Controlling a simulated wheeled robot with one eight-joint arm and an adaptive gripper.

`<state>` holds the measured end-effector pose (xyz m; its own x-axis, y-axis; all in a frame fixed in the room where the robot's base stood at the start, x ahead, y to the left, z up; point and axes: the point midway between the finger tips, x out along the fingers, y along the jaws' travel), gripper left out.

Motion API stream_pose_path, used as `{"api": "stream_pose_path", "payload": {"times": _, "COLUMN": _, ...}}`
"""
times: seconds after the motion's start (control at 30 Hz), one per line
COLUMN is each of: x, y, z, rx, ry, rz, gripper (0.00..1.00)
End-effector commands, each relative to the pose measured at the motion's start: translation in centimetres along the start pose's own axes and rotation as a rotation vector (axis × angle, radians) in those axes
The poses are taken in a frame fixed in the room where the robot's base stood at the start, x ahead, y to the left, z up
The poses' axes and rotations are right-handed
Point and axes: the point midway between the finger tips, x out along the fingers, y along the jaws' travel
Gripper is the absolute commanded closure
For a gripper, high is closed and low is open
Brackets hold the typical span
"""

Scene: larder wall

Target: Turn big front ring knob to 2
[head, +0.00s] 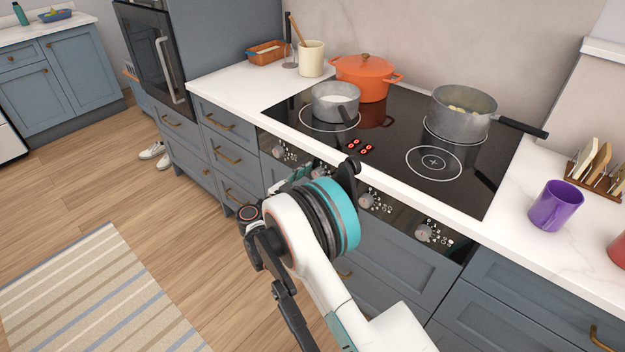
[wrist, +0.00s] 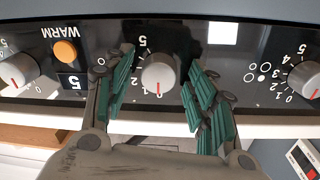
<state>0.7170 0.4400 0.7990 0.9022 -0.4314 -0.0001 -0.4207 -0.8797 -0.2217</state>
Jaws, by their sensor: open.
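In the wrist view, a round pale grey knob (wrist: 158,73) stands on the black control panel, between my fingers. Its red mark points to the bottom of the picture, by the printed 0. My gripper (wrist: 161,64) is open, one teal-padded finger on each side of the knob, with gaps visible. The ring symbol is not clear, so I cannot tell which ring it serves. In the head view, my arm hides most of the gripper and part of the panel.
Other knobs show at the left (wrist: 17,70) and right (wrist: 304,79) of the wrist view, with an orange WARM button (wrist: 65,51). On the cooktop (head: 388,150) stand a saucepan (head: 335,103), an orange pot (head: 364,78) and a grey pot (head: 462,112).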

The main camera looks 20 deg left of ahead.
Motion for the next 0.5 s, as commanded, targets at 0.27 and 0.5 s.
{"api": "stream_pose_path", "payload": {"times": 0.27, "x": -0.01, "y": 0.01, "z": -0.02, "rx": 0.000, "ry": 0.000, "rz": 0.000, "gripper": 0.78}}
{"api": "stream_pose_path", "payload": {"times": 0.5, "x": -0.01, "y": 0.01, "z": -0.02, "rx": 0.001, "ry": 0.000, "rz": 0.000, "gripper": 0.93}}
